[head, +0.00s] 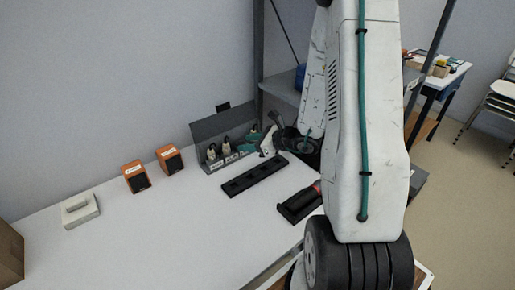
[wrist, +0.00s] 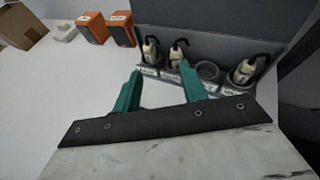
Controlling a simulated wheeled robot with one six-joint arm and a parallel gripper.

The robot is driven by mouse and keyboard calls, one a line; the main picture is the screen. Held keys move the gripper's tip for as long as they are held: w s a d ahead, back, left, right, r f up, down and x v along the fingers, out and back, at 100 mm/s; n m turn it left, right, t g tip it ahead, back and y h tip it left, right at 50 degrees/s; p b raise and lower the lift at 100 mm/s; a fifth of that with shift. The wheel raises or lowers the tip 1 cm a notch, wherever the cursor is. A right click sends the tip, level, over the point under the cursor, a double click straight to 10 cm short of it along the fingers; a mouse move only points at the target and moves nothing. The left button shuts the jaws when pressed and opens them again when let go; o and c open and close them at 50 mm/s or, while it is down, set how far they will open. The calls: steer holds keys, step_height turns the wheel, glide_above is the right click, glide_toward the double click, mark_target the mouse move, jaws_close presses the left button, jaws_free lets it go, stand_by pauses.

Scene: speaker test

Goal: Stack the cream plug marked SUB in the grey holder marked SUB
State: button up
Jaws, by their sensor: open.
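A grey holder rack (head: 205,130) with a tall back panel stands at the back of the white table; it also shows in the wrist view (wrist: 220,37). Cream plugs with black hooked cables stand in it: a left one (wrist: 150,52), a middle one (wrist: 177,52) and a right one (wrist: 243,70). An empty grey ring holder (wrist: 207,70) lies between the middle and right plugs. The front labels are too small to read, so I cannot tell which says SUB. My gripper (wrist: 160,68) is open and empty, its teal fingers in front of the rack.
Two orange speakers (head: 135,177) (head: 170,159) stand left of the rack. A black strip with sockets (head: 255,176) and a black tray with a red-handled tool (head: 300,204) lie in front. A pale box (head: 80,211) sits far left. The front left table is clear.

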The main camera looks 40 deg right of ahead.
steer(key=s+a+r+n+g+y, duration=0.2)
steer(key=s+a+r+n+g, duration=0.25)
steer(key=a+r+n, duration=0.35)
steer(key=s+a+r+n+g+y, duration=0.2)
steer(key=s+a+r+n+g, duration=0.25)
steer(key=a+r+n, duration=0.5)
steer(key=s+a+n+g+h, duration=0.35)
steer(key=s+n, duration=0.25)
steer(key=s, duration=0.5)
steer(key=s+d+r+n+t+h, duration=0.1)
steer(key=s+d+r+n+h, duration=0.3)
steer(key=s, duration=0.4)
steer(key=d+n+h, duration=0.1)
steer(key=n+h, duration=0.1)
steer(key=shift+s+r+t+h, duration=0.15)
steer(key=shift+r+t+h, duration=0.05)
steer(key=shift+t+h, duration=0.15)
steer(key=shift+d+n, duration=0.1)
steer(key=shift+n, duration=0.15)
